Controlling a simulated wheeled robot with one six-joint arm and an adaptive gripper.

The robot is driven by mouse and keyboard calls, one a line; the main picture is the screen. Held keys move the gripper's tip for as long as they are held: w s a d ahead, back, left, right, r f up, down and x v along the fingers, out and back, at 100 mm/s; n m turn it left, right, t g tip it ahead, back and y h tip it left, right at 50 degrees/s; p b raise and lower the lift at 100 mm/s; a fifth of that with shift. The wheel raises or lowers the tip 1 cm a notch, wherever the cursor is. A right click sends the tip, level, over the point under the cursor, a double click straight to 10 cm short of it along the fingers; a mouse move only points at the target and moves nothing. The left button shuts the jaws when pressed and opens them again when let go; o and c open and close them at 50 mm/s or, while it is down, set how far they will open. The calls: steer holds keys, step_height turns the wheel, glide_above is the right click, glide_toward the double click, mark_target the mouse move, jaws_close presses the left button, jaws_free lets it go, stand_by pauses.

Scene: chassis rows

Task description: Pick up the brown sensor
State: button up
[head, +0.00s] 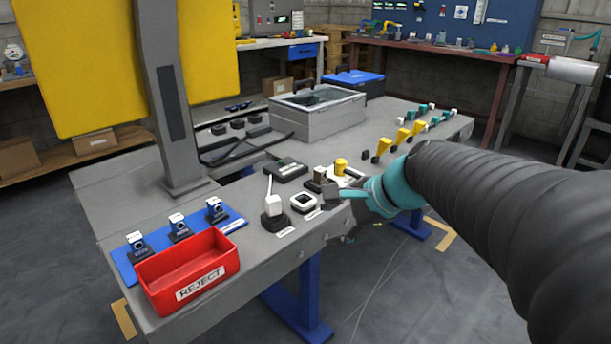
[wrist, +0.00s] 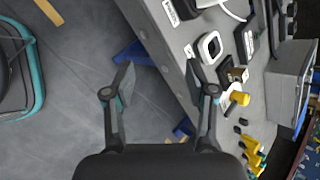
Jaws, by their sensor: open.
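The brown sensor (head: 320,174) is a small brown block on a dark base near the table's front edge, left of a yellow cylinder. In the wrist view the brown sensor (wrist: 237,74) lies to the right of my gripper (wrist: 160,84), outside the jaws. My gripper is open and empty, with bare floor between its fingers. In the head view my gripper (head: 340,215) is at the front edge of the table, nearer than the sensor. My gripper hides part of the table edge there.
A yellow cylinder (head: 341,165) stands right beside the sensor. A red REJECT bin (head: 188,270) is at the near left. A lidded grey case (head: 318,112) stands behind.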

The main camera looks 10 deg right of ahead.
steer(key=w+d+m+t+y, duration=0.2)
steer(key=w+d+m, duration=0.2)
steer(key=w+m, duration=0.3)
steer(key=m+t+b, duration=0.1)
steer(key=m+t, duration=0.2)
steer(key=m, duration=0.3)
glide_toward(322, 169)
steer(key=x, duration=1)
steer(key=shift+w+a+f+b, duration=0.2)
steer(key=shift+w+a+b, duration=0.05)
steer(key=shift+b, duration=0.15)
jaws_close()
